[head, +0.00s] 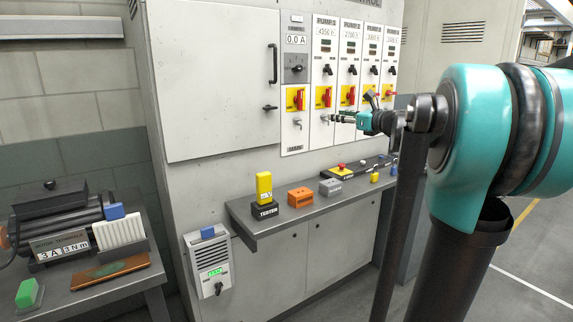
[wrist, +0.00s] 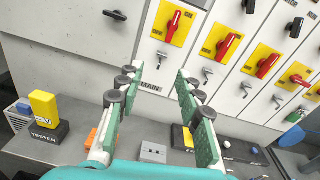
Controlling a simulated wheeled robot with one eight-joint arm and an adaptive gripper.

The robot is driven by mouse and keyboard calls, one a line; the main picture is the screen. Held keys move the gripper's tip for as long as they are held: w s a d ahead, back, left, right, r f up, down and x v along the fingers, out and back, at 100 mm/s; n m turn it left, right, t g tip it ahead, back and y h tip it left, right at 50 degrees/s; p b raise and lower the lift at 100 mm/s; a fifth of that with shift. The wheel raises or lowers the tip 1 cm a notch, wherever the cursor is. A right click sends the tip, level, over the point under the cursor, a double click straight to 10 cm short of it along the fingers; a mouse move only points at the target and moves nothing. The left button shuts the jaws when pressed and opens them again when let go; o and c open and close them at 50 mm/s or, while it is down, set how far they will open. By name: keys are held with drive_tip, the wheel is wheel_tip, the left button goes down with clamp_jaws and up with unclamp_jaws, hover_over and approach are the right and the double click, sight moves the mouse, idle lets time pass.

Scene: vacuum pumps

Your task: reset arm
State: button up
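My gripper (head: 342,118) is out in front of the pump control panel (head: 293,122), at the height of the lower switches. In the wrist view my gripper (wrist: 157,80) has its two green-padded fingers spread apart with nothing between them. The panel and the ledge show through the gap. My teal arm reaches in from the right of the head view. Whether the fingertips touch the panel is hard to tell.
A grey ledge (head: 248,222) below the panel carries a yellow tester (head: 264,187), an orange box (head: 300,196) and a grey box (head: 330,187). Red rotary switches (head: 298,98) stick out from the panel. A bench with a motor (head: 58,222) stands at left.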

drive_tip(key=s+a+f+n+g+h, duration=0.1)
drive_tip(key=s+a+f+n+g, duration=0.1)
drive_tip(key=s+f+n, duration=0.45)
drive_tip(key=s+a+f+n+g+h, duration=0.1)
drive_tip(key=s+a+f+n+g, duration=0.2)
drive_tip(key=f, duration=0.7)
drive_tip(key=s+a+f+n+g+h, duration=0.1)
drive_tip(key=s+a+f+n, duration=0.1)
drive_tip(key=s+f+n, duration=0.55)
drive_tip(key=s+d+f+n+g+h, duration=0.2)
drive_tip(key=s+d+f+n+h, duration=0.1)
drive_tip(key=s+f, duration=0.6)
drive_tip(key=s+d+f+n+g+h, duration=0.2)
drive_tip(key=s+d+f+n+h, duration=0.2)
drive_tip(key=s+f+n, duration=0.3)
wheel_tip(320, 180, down, 5)
drive_tip(key=s+d, duration=0.1)
drive_tip(key=s, duration=0.1)
drive_tip(key=shift+s+r+n, duration=0.15)
drive_tip(key=shift+s+n, duration=0.15)
drive_tip(key=shift+s, duration=0.05)
